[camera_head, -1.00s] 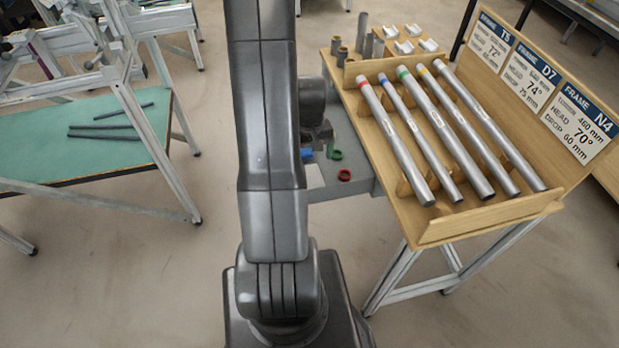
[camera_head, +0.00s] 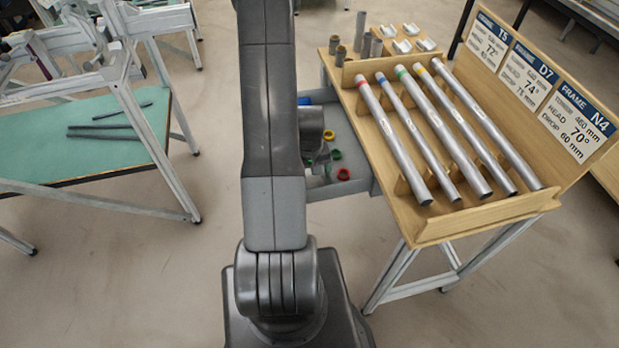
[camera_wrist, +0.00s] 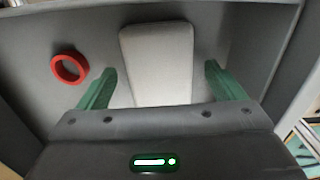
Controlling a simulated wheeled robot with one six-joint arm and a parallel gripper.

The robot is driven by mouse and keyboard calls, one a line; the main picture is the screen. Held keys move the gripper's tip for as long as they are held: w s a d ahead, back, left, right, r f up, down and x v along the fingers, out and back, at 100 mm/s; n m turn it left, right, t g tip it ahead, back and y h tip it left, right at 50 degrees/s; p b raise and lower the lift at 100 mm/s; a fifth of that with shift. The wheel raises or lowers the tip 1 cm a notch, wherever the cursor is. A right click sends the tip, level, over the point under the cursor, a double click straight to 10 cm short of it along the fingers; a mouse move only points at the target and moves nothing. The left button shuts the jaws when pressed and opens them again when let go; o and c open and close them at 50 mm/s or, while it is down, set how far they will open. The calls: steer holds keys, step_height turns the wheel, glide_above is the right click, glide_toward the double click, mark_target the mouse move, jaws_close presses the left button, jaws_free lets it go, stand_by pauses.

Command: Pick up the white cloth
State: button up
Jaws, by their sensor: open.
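The white cloth (camera_wrist: 157,62) lies as a flat, rounded rectangle on the floor of an open grey drawer (camera_wrist: 225,18) in the wrist view. My gripper (camera_wrist: 160,80) is open, its two green fingers apart on either side of the cloth's near part. Nothing is held between them. I cannot tell how far above the drawer floor the fingertips are. In the head view my gripper (camera_head: 318,172) is over the drawer (camera_head: 345,190), partly behind my arm, and I cannot make out the cloth there.
A red ring (camera_wrist: 70,68) lies left of the cloth in the wrist view. Yellow (camera_head: 336,154), green (camera_head: 328,135) and blue (camera_head: 304,101) pieces also show in the head view. The drawer walls stand close around. A wooden rack (camera_head: 430,232) of metal tubes stands to the right.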

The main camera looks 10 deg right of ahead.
mark_target(309, 176)
steer(key=c, duration=1.1)
steer(key=shift+o, duration=0.2)
steer(key=shift+r, duration=0.1)
step_height(309, 176, up, 10)
steer(key=shift+o, duration=1.3)
steer(key=shift+c, duration=0.8)
